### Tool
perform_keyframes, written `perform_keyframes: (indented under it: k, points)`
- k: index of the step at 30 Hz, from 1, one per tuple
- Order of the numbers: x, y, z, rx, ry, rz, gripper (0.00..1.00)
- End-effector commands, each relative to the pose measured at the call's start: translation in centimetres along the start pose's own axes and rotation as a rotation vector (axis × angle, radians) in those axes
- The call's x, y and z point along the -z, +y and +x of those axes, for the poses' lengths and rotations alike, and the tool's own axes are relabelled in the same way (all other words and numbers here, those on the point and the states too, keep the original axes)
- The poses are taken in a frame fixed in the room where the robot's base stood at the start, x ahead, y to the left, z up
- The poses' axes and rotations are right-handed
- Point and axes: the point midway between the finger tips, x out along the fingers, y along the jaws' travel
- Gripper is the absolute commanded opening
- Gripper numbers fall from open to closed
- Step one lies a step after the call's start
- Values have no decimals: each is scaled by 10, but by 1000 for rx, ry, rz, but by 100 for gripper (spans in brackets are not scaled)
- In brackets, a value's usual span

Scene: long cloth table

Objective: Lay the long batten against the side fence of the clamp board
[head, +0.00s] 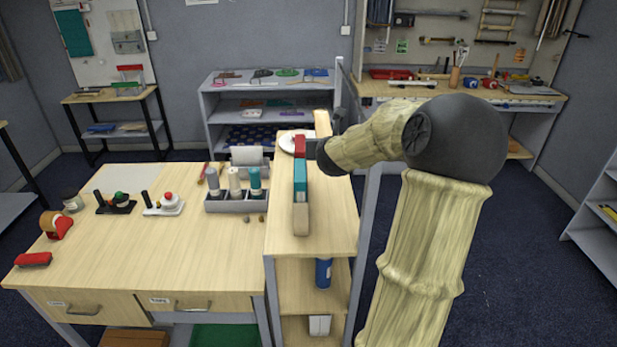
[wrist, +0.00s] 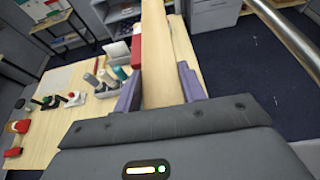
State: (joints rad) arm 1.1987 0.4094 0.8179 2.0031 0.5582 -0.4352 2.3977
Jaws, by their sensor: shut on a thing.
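In the wrist view, a long pale wooden batten (wrist: 156,55) runs away from me between the two purple-grey fingers of my gripper (wrist: 160,95), which is shut on it. In the head view, my gripper (head: 316,150) is over the narrow wood-topped stand and partly hidden by my arm. A pale wooden end (head: 322,123) rises just beyond it. A long piece with red, teal and tan parts (head: 300,180) lies in line with the gripper; I cannot tell if it is part of the batten. I cannot clearly make out the clamp board or its side fence.
The narrow stand (head: 328,215) adjoins a wide table (head: 150,245). A grey caddy with bottles (head: 235,203) sits close left of the gripper. A white plate (head: 287,145) lies behind. A red stapler-like object (head: 33,259) is at the table's left. The table's front middle is clear.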

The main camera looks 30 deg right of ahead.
Motion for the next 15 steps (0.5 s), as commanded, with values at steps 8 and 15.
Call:
perform_keyframes:
  k: [8, 15]
  points:
    - [13, 0, 6, 0, 4, 0, 14]
    - [55, 1, 22, -3, 5, 2, 14]
